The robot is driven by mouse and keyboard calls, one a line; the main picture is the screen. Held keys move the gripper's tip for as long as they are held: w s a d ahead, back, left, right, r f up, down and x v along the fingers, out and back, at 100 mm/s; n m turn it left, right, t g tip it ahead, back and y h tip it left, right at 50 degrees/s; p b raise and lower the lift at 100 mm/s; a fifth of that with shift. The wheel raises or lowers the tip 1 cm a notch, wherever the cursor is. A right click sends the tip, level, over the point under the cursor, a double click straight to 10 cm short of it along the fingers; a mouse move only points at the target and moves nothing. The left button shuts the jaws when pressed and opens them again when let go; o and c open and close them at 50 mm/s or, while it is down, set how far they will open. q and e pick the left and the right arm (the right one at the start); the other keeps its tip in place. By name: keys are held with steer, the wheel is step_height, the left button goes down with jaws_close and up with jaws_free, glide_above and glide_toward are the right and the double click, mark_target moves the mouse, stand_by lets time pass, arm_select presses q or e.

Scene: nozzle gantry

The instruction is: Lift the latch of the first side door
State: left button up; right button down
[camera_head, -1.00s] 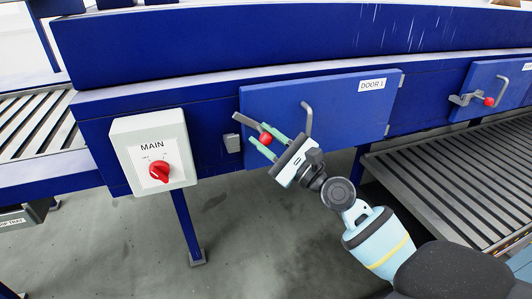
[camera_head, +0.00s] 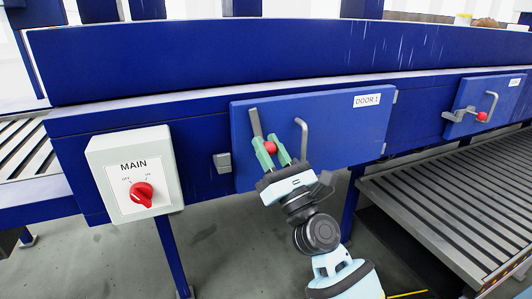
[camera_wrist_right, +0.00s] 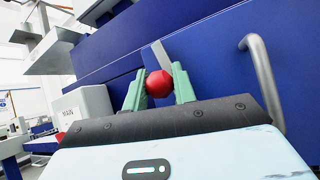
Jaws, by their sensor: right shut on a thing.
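The DOOR 1 panel (camera_head: 345,135) is blue and sits flat in the machine's side. Its grey latch lever (camera_head: 255,122) stands steeply, its free end up and leaning left, clear of the grey catch block (camera_head: 222,162) on the frame. The lever's red knob (camera_head: 270,148) is between the green fingers of my right gripper (camera_head: 272,150), which is shut on it. In the right wrist view the red knob (camera_wrist_right: 159,84) sits between both fingertips, with part of the lever (camera_wrist_right: 161,53) behind it. My left gripper is out of view.
A grey door handle (camera_head: 303,138) is just right of my right gripper. A MAIN switch box (camera_head: 133,160) with a red knob hangs at the left. A second door (camera_head: 465,108) with its own latch is at the right, above a roller conveyor (camera_head: 450,195).

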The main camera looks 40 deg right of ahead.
steer(key=shift+d+m+h, duration=0.1)
steer(key=shift+m+h, duration=0.2)
steer(key=c, duration=1.2)
jaws_free()
steer(key=shift+o, duration=0.2)
steer(key=b+v, duration=0.4)
steer(key=v, duration=0.3)
steer(key=shift+s+f, duration=0.25)
steer(key=shift+s, duration=0.05)
